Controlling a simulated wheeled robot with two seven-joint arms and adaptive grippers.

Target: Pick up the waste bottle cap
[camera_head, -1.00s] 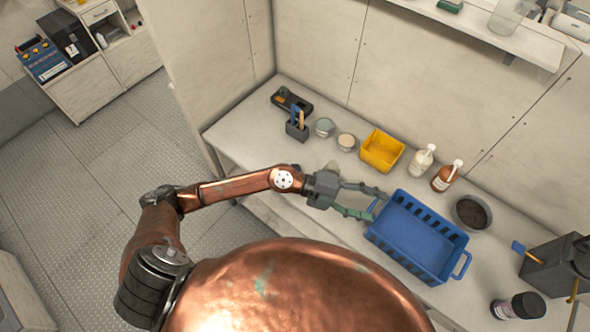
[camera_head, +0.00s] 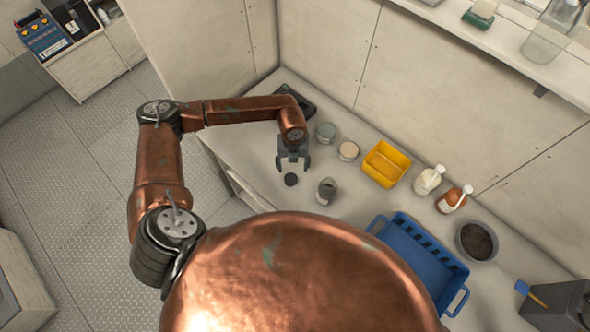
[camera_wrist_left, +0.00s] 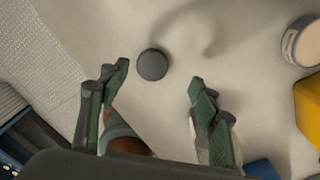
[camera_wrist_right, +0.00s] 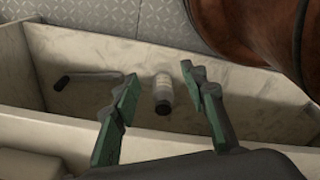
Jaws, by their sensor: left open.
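The bottle cap (camera_head: 291,179) is a small dark round disc lying flat on the pale bench top. In the left wrist view the cap (camera_wrist_left: 152,65) shows whole, beyond and between the fingertips. My left gripper (camera_head: 292,162) is open and empty, pointing down just behind the cap in the head view, apart from it. Its spread green-padded fingers (camera_wrist_left: 159,76) also show in the left wrist view. My right gripper (camera_wrist_right: 159,78) is open in the right wrist view, with nothing between its pads. It is not seen in the head view.
A grey container (camera_head: 326,192) stands close right of the cap. Two tins (camera_head: 348,151), a yellow bin (camera_head: 385,163), two pump bottles (camera_head: 428,180), a bowl (camera_head: 477,240) and a blue basket (camera_head: 440,268) line the bench.

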